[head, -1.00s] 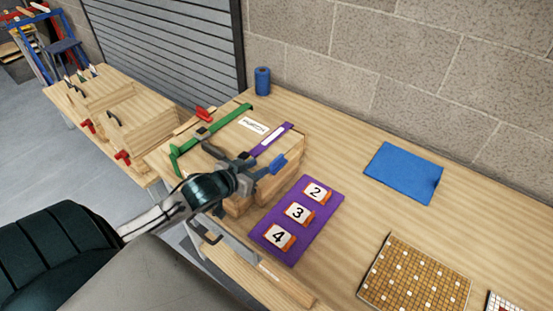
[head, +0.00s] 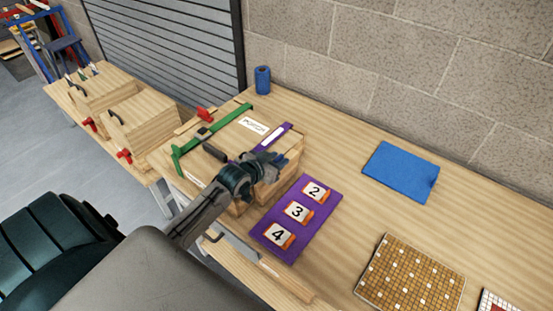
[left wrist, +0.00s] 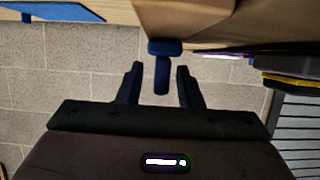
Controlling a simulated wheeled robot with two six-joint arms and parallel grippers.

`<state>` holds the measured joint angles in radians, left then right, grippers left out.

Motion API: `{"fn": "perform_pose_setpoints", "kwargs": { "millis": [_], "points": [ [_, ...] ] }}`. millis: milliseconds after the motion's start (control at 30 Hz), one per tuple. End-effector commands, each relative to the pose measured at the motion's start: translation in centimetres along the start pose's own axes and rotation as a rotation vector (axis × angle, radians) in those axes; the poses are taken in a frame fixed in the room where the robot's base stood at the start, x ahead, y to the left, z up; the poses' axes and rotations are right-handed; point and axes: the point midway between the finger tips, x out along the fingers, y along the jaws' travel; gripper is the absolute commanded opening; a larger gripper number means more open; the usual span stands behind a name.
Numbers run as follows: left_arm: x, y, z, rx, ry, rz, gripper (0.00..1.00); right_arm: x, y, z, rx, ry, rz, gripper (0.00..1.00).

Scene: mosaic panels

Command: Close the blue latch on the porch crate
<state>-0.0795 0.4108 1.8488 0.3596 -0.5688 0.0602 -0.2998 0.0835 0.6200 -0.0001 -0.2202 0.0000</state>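The porch crate (head: 231,139) is a wooden box on the bench, with a white label, a green bar and a purple strip on its lid. Its blue latch (left wrist: 162,72) shows in the left wrist view as a short blue T-shaped handle beside the wooden crate face. My left gripper (left wrist: 158,72) is open, with one dark finger on each side of the latch handle and small gaps visible. In the head view my left gripper (head: 272,160) covers most of the latch at the crate's right end. My right gripper is not in view.
A purple board (head: 270,222) with tiles 2, 3 and 4 lies close to the crate's right. A blue sheet (head: 402,172) and a mosaic panel (head: 411,274) lie further right. A blue roll (head: 262,80) stands behind. Wooden crates (head: 145,122) with red latches stand left.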

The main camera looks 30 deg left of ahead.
Motion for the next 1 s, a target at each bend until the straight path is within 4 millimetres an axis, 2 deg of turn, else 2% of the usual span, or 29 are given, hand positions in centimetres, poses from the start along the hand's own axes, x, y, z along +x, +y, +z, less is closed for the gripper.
{"fn": "perform_pose_setpoints", "kwargs": {
  "millis": [67, 200, 233, 667, 1000],
  "points": [
    [-0.01, 0.0, 0.01, 0.0, 0.0, 0.0, 0.29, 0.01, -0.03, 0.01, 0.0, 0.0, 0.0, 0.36],
    [-0.02, -0.01, 0.01, 0.0, 0.0, 0.0, 0.01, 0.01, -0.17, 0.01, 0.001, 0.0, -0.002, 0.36],
    [-0.02, -0.01, 0.01, 0.0, 0.0, 0.0, 0.0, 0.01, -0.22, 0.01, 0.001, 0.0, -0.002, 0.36],
    [-0.02, -0.02, 0.02, -0.022, 0.001, -0.049, 0.0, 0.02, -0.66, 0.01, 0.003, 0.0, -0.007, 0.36],
    [-0.03, -0.33, 0.09, -0.108, 0.002, -0.251, 0.0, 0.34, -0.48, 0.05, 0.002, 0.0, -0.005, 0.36]
  ]
}}
